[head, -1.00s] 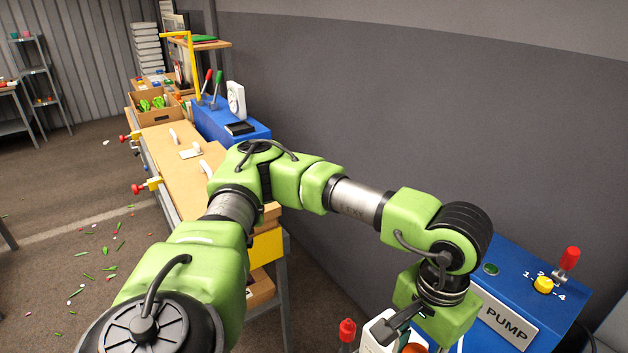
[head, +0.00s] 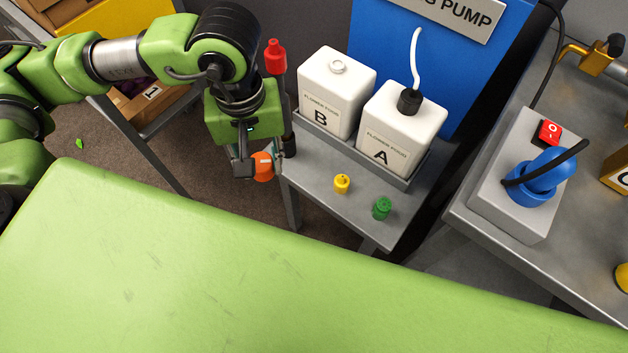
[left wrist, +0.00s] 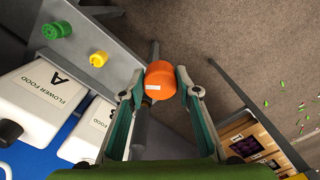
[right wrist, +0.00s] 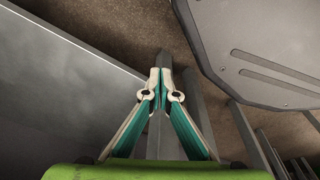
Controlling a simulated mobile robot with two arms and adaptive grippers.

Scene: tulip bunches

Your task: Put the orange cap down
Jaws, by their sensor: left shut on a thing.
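My left gripper (head: 265,166) is shut on the orange cap (head: 263,167). In the head view it holds the cap at the left edge of the small grey table (head: 364,217). In the left wrist view, the orange cap (left wrist: 160,81) sits between the two fingertips, close to the table's edge; its height there is hard to tell. A yellow cap (head: 342,184) and a green cap (head: 381,208) stand on the table's front part. My right gripper (right wrist: 161,84) shows only in the right wrist view, its fingertips together with nothing seen between them.
White containers B (head: 334,88) and A (head: 401,125) stand in a grey tray (head: 398,181) at the table's back. A has a black cap with a white tube. A red-topped tool (head: 275,57) stands beside B. Table space around the small caps is clear.

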